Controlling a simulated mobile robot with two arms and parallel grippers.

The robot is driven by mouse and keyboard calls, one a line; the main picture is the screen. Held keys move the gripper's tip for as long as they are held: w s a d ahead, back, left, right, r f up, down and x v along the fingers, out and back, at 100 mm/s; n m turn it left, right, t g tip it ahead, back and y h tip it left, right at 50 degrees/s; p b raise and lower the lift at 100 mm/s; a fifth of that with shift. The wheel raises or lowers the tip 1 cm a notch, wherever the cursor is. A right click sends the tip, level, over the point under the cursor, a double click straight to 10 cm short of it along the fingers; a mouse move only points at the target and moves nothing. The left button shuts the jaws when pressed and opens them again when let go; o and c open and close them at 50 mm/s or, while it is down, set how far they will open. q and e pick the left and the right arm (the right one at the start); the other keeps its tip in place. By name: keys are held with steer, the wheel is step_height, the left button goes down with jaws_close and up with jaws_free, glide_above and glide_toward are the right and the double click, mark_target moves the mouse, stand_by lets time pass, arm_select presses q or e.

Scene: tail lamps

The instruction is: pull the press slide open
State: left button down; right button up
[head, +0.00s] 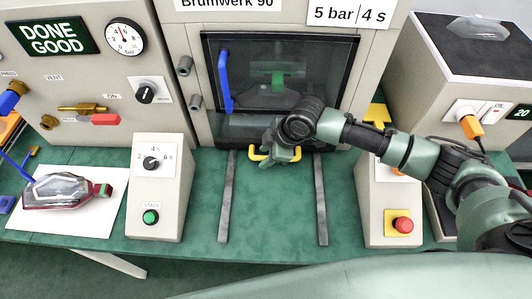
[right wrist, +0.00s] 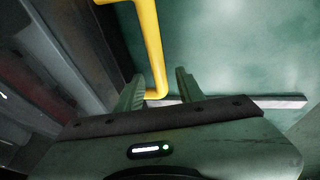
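The press slide's yellow handle (head: 255,156) sticks out at the foot of the press (head: 185,112), low in front of the dark window. In the right wrist view the yellow handle (right wrist: 151,45) runs down between my two fingers (right wrist: 161,88). The fingers are apart, with a gap on the right side of the bar. My left gripper is not in view.
Two grey rails (head: 227,200) lie on the green table (head: 275,215), with clear room between them. A timer box (head: 160,190) stands left and a red-button box (head: 390,205) right. The press window (head: 300,75) has a blue handle (head: 225,82). A lamp (head: 62,190) lies on white paper.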

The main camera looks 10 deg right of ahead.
jaws_close()
stand_by(1.4)
